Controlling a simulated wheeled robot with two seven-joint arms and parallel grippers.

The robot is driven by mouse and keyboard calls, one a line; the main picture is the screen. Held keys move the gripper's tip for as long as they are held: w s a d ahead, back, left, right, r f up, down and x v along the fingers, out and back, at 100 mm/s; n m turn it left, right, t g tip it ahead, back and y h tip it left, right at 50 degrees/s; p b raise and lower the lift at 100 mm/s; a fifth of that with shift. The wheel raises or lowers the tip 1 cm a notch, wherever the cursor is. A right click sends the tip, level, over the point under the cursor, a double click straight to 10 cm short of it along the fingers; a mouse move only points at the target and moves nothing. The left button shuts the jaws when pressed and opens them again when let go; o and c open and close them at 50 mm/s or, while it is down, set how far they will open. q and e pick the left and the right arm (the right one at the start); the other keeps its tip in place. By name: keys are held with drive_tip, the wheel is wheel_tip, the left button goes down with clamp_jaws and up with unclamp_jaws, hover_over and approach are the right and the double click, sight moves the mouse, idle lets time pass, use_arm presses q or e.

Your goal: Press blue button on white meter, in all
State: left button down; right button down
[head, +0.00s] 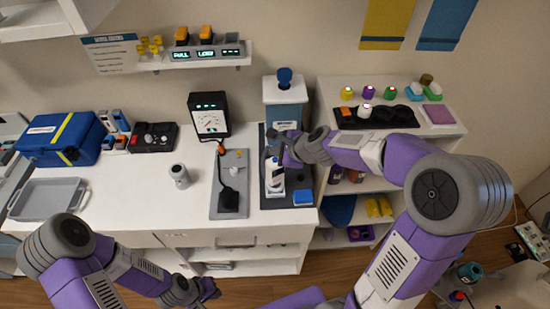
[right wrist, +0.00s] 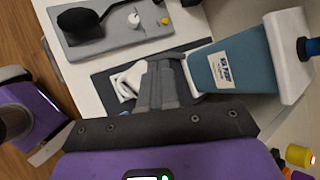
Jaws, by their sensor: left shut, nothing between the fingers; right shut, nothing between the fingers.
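A meter (head: 210,122) with a black case and a white dial face stands at the back of the white counter. No blue button can be made out on it. A white and blue dispenser (head: 285,103) with a blue knob (head: 284,77) on top stands to its right; it also shows in the right wrist view (right wrist: 232,68). My right gripper (head: 274,152) is shut and empty above the dark mat (head: 279,201), in front of the dispenser. My left gripper (head: 212,290) is shut and empty, low before the counter's front edge.
A grey panel (head: 229,190) with a black handle lies left of the mat. A small white cylinder (head: 180,176) stands farther left. A blue case (head: 62,138) and grey tray (head: 48,199) are at far left.

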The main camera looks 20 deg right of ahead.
drive_tip(key=shift+f, duration=0.1)
idle(0.4)
drive_tip(key=shift+f+b, duration=0.35)
drive_tip(key=shift+b, duration=0.05)
drive_tip(key=shift+f+b, duration=0.45)
idle(0.6)
drive_tip(key=shift+r, duration=0.1)
drive_tip(key=shift+r+p, duration=0.8)
drive_tip(key=shift+p, duration=0.15)
wheel_tip(320, 180, up, 5)
drive_tip(key=p, duration=0.5)
